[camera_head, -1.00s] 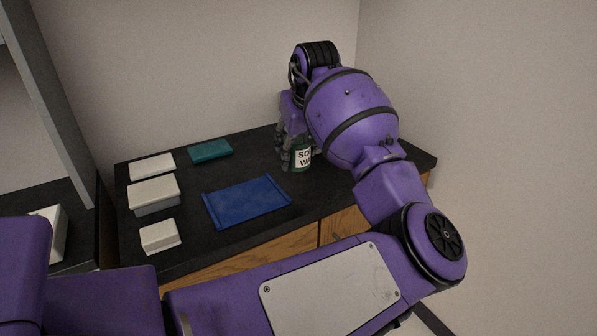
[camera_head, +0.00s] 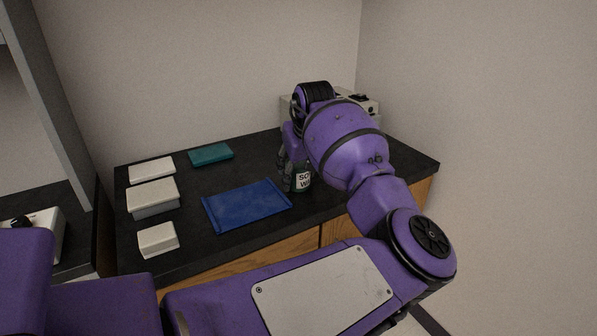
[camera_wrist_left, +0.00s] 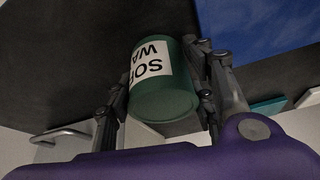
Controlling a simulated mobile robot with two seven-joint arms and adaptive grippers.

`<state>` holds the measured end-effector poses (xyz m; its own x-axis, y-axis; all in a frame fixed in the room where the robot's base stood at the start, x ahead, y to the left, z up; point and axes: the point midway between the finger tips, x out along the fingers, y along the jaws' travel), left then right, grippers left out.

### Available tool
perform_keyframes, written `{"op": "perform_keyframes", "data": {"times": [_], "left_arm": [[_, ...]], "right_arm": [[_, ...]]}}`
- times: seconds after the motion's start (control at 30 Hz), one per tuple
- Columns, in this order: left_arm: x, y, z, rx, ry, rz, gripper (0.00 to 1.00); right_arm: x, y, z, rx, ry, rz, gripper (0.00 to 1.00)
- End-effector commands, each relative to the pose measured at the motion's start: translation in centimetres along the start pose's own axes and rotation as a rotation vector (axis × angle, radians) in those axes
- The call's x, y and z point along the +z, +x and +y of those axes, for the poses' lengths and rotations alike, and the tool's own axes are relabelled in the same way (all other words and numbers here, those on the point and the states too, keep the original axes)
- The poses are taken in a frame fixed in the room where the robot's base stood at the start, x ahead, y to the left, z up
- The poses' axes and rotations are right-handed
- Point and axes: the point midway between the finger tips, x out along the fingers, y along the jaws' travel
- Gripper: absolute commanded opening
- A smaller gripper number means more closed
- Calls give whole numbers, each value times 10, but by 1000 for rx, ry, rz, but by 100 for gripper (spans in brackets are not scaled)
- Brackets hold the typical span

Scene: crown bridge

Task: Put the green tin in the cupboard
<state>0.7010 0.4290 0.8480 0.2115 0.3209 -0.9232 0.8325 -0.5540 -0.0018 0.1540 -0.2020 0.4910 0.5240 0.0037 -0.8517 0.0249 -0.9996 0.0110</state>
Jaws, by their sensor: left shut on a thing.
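The green tin (camera_head: 301,181) has a white label with dark letters, partly readable as "SO" and "WA". My left gripper (camera_head: 291,172) is shut on it, with a finger on each side. In the left wrist view the tin (camera_wrist_left: 165,98) sits between the two fingers of the left gripper (camera_wrist_left: 160,100), and its label appears upside down. I cannot tell whether the tin clears the dark counter. Wooden fronts (camera_head: 235,268) show under the counter, partly behind my arm; I cannot tell whether they are the cupboard. My right gripper is not in view.
On the dark counter (camera_head: 220,240) lie a blue mat (camera_head: 245,205), a teal box (camera_head: 211,154) and several white boxes (camera_head: 153,195) at left. A grey device (camera_head: 362,103) stands behind my arm. A grey upright panel (camera_head: 55,110) borders the left side.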

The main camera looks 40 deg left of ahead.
Motion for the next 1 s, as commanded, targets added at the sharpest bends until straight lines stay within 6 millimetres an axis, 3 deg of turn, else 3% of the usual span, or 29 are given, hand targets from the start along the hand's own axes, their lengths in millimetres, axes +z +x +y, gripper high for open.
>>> {"op": "perform_keyframes", "data": {"times": [0.03,0.07,0.2,0.6,1.0], "left_arm": [[0,0,0,-1,1,1,13],[0,1,0,0,1,0,53],[1,1,0,0,1,-1,68],[0,-3,0,1,0,0,68],[-2,-84,0,1,-1,2,68]], "right_arm": [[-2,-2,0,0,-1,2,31],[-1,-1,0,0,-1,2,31],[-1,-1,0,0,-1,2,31],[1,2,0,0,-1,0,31],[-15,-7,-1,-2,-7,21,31]]}}
